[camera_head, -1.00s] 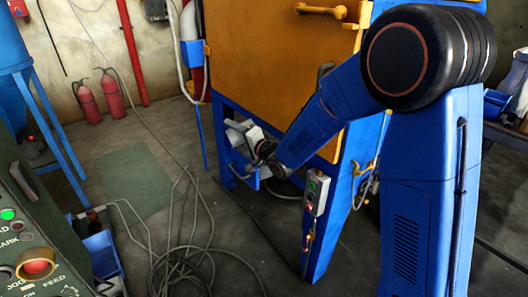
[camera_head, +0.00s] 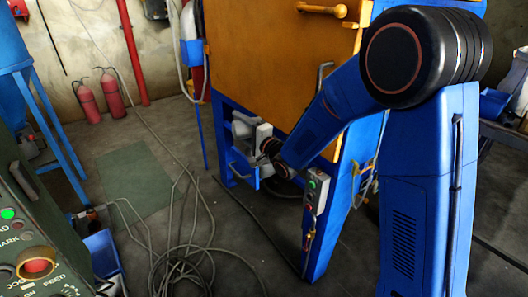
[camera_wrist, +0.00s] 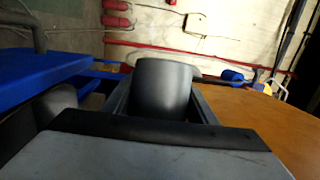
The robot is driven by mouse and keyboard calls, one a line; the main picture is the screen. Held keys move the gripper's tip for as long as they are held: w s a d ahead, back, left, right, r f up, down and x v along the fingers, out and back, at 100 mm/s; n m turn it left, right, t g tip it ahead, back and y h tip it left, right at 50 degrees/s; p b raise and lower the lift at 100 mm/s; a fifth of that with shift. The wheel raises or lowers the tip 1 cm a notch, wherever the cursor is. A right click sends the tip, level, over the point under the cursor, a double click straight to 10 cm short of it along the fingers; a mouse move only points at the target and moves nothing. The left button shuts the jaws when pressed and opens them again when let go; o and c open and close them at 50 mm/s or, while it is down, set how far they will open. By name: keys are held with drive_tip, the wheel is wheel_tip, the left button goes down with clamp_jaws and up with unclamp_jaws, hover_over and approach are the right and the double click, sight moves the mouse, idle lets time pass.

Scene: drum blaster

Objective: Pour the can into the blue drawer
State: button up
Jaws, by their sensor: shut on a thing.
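The can, a dark grey cylinder (camera_wrist: 162,88), sits between the two fingers of my gripper (camera_wrist: 163,100) in the wrist view. My gripper is shut on it. In the head view my gripper (camera_head: 250,131) is small, under the orange door of the blue machine, at the end of my blue arm. The can is hard to make out there. The blue drawer (camera_head: 241,172) is low in the machine's frame, just below my gripper. In the wrist view a blue panel (camera_wrist: 40,70) with a grey bar handle lies to the left, probably the drawer. The can's contents are hidden.
The orange door (camera_head: 275,65) is close above my gripper, and it shows at right in the wrist view. A control box (camera_head: 316,192) hangs on the machine's front leg. Loose cables (camera_head: 180,260) lie on the floor. A green control panel (camera_head: 35,240) stands at left.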

drive_tip(key=shift+w+d+f+m+p, duration=0.1)
drive_tip(key=shift+d+f+m+p, duration=0.15)
drive_tip(key=shift+m, duration=0.35)
idle(0.3)
drive_tip(key=shift+w+d+r+m+t+p, duration=0.1)
drive_tip(key=shift+d+r+m+t+p, duration=0.2)
drive_tip(key=shift+r+m+t+p, duration=0.45)
idle(2.0)
drive_tip(key=shift+f, duration=0.25)
